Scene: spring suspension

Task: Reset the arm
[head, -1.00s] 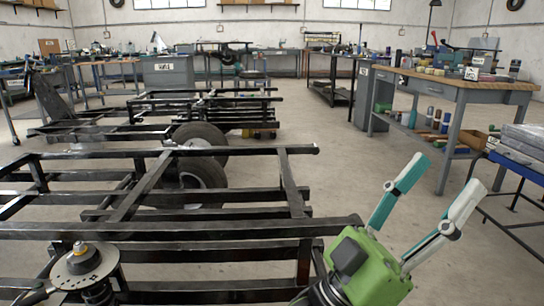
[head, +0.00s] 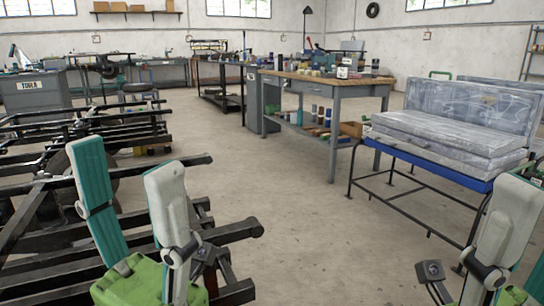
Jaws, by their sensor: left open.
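My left gripper (head: 125,165) is at the lower left of the head view. Its green body is at the bottom edge and its two teal and pale grey fingers point up. The fingers are spread apart with nothing held between them. Behind it is the black metal frame (head: 232,232); I cannot tell whether they touch. Part of my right gripper (head: 507,225) shows at the lower right edge, with a pale grey finger pointing up. The rest of it is cut off, so its opening is not clear.
A blue-edged table (head: 440,168) with grey slabs (head: 455,130) stands at the right, behind my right gripper. A wooden-topped workbench (head: 335,82) with tools stands farther back. Open concrete floor (head: 300,215) lies between the frame and the table.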

